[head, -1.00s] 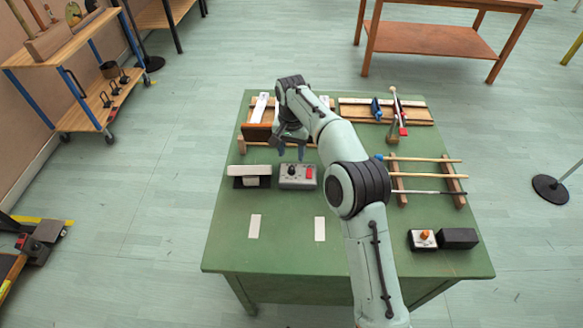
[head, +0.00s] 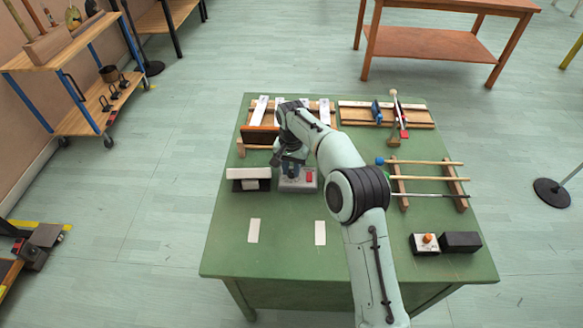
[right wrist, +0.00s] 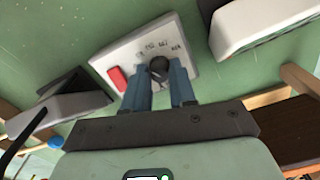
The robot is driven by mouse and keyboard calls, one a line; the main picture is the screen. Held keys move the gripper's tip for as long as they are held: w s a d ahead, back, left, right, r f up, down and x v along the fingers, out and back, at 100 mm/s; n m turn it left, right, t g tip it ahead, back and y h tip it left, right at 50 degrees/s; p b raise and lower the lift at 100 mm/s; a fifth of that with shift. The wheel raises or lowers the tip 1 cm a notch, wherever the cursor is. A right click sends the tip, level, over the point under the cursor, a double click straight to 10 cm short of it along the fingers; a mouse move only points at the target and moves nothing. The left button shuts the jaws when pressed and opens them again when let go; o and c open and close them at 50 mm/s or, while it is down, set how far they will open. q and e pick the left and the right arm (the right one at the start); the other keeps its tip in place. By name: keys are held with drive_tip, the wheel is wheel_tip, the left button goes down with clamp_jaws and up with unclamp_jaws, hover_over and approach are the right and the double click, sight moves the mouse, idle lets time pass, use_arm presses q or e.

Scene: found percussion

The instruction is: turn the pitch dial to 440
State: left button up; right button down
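The pitch dial is a dark round knob (right wrist: 158,69) on a light grey box (right wrist: 118,50) with a red switch (right wrist: 116,78). Small printed marks arc beside the knob; I cannot read them or the knob's pointing surely. My right gripper (right wrist: 159,80) has its two blue-grey fingers on either side of the knob, apart, with no clear grip on it. In the head view the right gripper (head: 290,168) is over the grey box (head: 299,187) and hides the knob. My left gripper is not in view.
A black-and-white block (head: 248,178) stands just left of the box. A rack with sticks (head: 425,178) and a small box with an orange knob (head: 425,242) are at right. The green table's front (head: 280,255) is mostly clear.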

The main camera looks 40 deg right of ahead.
sight(292, 171)
drive_tip(key=shift+r+m+p, duration=0.15)
drive_tip(key=shift+m+p, duration=1.05)
drive_tip(key=shift+m, duration=0.1)
drive_tip(key=shift+m+p, duration=1)
drive_tip(key=shift+m, duration=0.6)
drive_tip(key=c, duration=0.9)
unclamp_jaws()
wheel_tip(292, 171, up, 13)
drive_tip(key=shift+r+p, duration=0.1)
drive_tip(key=shift+p, duration=1.1)
